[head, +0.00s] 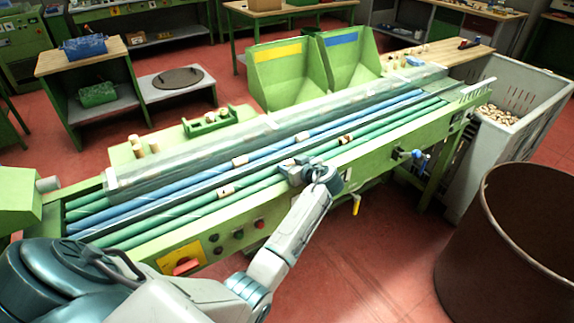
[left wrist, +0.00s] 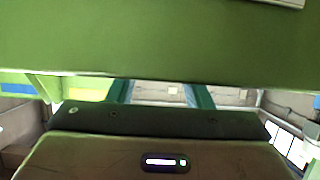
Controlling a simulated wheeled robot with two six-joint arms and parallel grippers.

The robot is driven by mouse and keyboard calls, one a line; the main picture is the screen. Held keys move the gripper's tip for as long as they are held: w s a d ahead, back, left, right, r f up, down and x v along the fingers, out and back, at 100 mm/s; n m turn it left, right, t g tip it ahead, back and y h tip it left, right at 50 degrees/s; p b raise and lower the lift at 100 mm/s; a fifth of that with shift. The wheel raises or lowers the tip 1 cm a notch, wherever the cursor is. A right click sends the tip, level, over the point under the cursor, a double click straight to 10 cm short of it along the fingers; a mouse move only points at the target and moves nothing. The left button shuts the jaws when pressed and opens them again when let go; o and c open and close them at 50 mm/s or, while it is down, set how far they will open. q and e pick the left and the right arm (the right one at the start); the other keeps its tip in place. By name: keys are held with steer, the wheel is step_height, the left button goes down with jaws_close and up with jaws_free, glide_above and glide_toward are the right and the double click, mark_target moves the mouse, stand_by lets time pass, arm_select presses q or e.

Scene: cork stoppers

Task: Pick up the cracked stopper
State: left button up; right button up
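Several pale cork stoppers lie along the blue and green rollers of a long green machine. One stopper (head: 345,139) to the right of my left gripper has dark marks, but it is too small to tell if they are a crack. Two plainer stoppers lie to the left, one higher (head: 240,161) and one lower (head: 226,191). My left gripper (head: 292,167) is over the rollers at the machine's near side, apart from the marked stopper. Its fingers are too small and hidden to show whether they are open. The left wrist view shows no clear stopper in the grip. My right gripper is out of view.
A clear cover (head: 270,128) runs along the machine's far side. The near green edge (head: 235,236) carries buttons and a red knob. Two green bins (head: 284,80) stand behind. A grey crate of corks (head: 497,116) and a brown drum (head: 505,235) stand to the right.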

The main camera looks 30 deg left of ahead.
arm_select(q)
steer(key=c, duration=0.5)
steer(key=shift+o, duration=0.2)
